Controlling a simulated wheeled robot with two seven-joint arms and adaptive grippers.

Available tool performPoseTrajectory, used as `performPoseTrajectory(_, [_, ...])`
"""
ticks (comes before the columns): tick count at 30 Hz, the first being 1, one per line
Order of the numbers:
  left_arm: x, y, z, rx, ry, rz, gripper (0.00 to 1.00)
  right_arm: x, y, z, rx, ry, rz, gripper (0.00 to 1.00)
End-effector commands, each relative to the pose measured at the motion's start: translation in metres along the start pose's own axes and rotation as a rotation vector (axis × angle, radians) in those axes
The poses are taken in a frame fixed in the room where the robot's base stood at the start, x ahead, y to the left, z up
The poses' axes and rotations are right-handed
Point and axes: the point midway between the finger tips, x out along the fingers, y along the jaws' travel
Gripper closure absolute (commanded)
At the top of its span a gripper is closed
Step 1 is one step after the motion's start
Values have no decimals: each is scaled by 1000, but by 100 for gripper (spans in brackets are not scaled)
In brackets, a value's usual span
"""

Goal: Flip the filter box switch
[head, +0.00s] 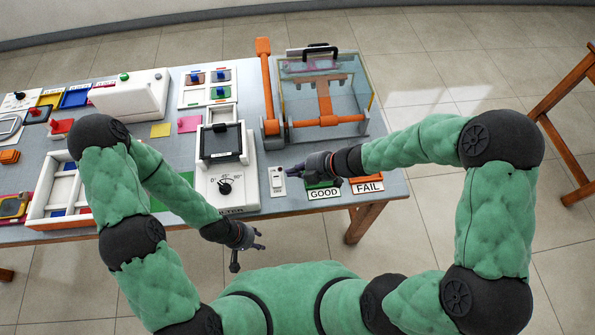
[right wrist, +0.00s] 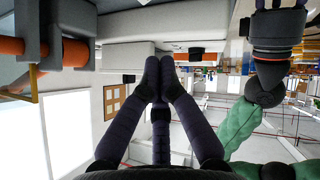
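A clear box with an orange frame and a dark handle on its lid (head: 325,88), perhaps the filter box, stands at the table's back right. A small white switch block (head: 277,187) sits on the table in front of it. My right gripper (head: 291,170) is just right of the block's upper end, with its fingertips pointing left at it; I cannot tell whether they touch. In the right wrist view my right gripper's fingertips (right wrist: 158,64) are together with nothing visible between them. My left gripper (head: 248,251) is open and empty, off the table's front edge.
A white device with a dial (head: 225,187) stands left of the switch block. GOOD (head: 324,194) and FAIL (head: 367,187) labelled bins are to its right, by the table's front corner. An orange lever (head: 266,85) rises beside the clear box. Trays and panels fill the left.

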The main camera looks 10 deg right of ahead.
Motion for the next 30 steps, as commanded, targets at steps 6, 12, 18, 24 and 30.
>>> performPoseTrajectory(6, [22,-8,-1,0,0,0,60,45,-3,2,-2,1,-2,100])
performPoseTrajectory(12, [36,-13,-1,0,0,0,60,75,-2,11,1,0,0,100])
performPoseTrajectory(18, [44,-16,-2,0,0,0,60,88,-1,25,1,0,0,100])
performPoseTrajectory(24, [45,-16,-2,0,0,0,60,91,-1,29,1,0,0,100])
performPoseTrajectory(30, [45,-16,-2,0,0,0,60,91,0,28,1,0,0,100])
